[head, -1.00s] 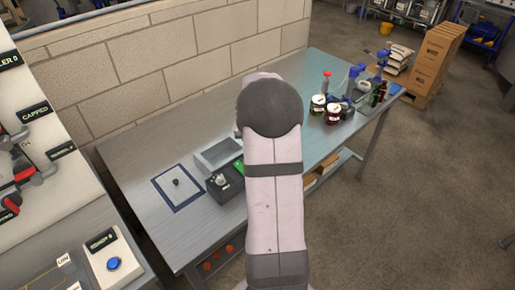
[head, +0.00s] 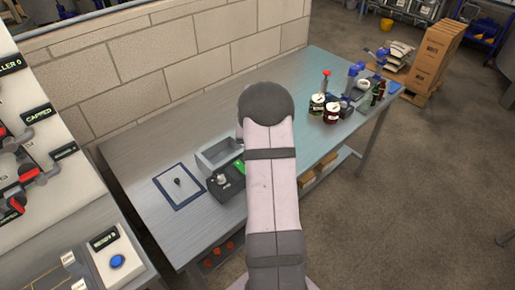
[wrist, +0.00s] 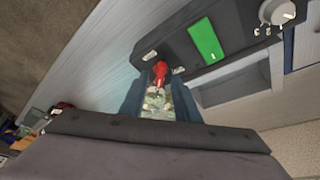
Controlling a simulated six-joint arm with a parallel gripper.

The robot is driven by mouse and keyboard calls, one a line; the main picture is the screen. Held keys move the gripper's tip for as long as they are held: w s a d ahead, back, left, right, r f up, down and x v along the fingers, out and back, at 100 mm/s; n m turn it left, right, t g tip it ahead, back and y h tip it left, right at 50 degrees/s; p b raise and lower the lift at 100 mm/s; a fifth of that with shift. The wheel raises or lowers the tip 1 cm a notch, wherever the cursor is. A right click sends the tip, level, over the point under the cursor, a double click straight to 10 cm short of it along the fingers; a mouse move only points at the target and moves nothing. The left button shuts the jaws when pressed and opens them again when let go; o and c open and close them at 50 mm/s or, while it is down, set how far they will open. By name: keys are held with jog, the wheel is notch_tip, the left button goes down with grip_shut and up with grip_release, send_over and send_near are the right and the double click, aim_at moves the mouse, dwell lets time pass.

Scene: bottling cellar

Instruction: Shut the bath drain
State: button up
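The grey rectangular bath (head: 204,165) stands on the bench, left of my arm in the head view. In the wrist view, part of a grey box-shaped recess (wrist: 232,98), likely the bath, shows beside the dark control box. A small red part (wrist: 160,70), perhaps the drain handle, sits by the near edge of that box with small white labels close by. My gripper (wrist: 158,88) is open, its dark fingers on either side of the red part with gaps. A mottled pale-green patch shows between the fingers; I cannot tell what it is. My arm hides the gripper in the head view.
The control box (head: 218,190) carries a knob (wrist: 278,12) and a green panel (wrist: 207,40). A blue-edged sheet (head: 170,185) with a small dark item lies left of it. Jars (head: 331,113) and bottles stand at the bench's right. A wall (head: 120,90) runs behind.

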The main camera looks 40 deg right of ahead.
jog(key=shift+w+d+f, duration=0.15)
jog(key=shift+f, duration=0.35)
jog(key=shift+c, duration=0.2)
grip_shut()
